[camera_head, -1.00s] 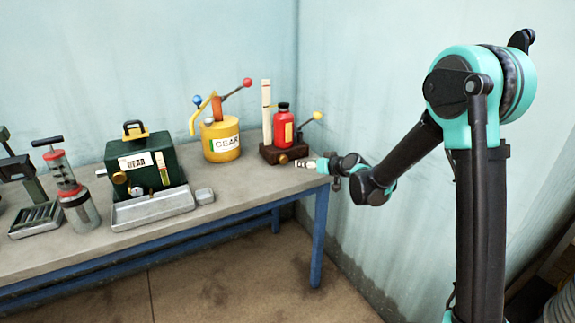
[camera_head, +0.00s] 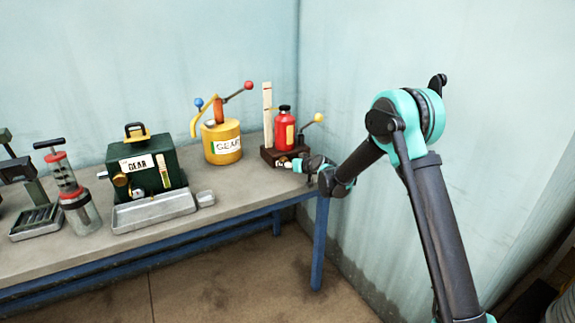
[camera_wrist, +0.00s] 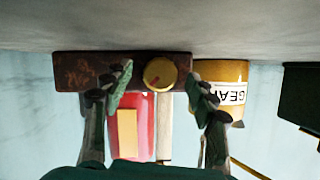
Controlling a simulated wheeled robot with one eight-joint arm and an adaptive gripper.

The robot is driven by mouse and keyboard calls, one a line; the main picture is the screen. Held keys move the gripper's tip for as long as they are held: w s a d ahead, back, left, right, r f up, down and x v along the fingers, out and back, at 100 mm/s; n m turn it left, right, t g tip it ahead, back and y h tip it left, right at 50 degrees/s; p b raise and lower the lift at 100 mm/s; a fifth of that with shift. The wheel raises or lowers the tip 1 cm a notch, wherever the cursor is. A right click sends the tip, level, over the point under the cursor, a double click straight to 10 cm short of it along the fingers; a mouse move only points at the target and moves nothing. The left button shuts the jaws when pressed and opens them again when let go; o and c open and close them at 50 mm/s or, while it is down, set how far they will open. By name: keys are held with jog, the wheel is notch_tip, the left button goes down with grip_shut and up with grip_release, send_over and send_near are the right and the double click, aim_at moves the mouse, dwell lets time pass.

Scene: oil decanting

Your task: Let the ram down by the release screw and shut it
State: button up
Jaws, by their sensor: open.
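The release screw is a round brass knob with a red mark (camera_wrist: 160,73), on the front face of the jack's dark brown base (camera_wrist: 80,72). The wrist view is upside down. My gripper (camera_wrist: 159,86) is open, one finger on each side of the knob, and I cannot tell whether they touch it. In the head view my gripper (camera_head: 285,163) is at the front of the jack base (camera_head: 268,152) and covers the knob. The red jack body (camera_head: 284,132) with a black top stands upright on the base, a pale upright scale (camera_head: 267,105) beside it.
A lever with a yellow ball (camera_head: 318,117) sticks out right of the jack. A yellow GEAR can (camera_head: 222,156) stands to its left, then a green GEAR box (camera_head: 175,165) and a metal tray (camera_head: 150,214).

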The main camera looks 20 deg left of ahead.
jog(key=shift+w+a+f, duration=0.1)
jog(key=shift+w+a, duration=0.05)
jog(key=shift+a, duration=0.1)
jog(key=shift+c, duration=0.6)
jog(key=c, duration=1)
jog(key=shift+c, duration=0.2)
jog(key=n+t+h, duration=0.1)
jog(key=n, duration=0.1)
jog(key=shift+a+n, duration=0.15)
jog(key=shift+n, duration=0.15)
jog(key=shift+s+n+t+h, duration=0.2)
jog(key=shift+n+t+h, duration=0.4)
jog(key=shift+n+t, duration=0.45)
jog(key=shift+n, duration=0.25)
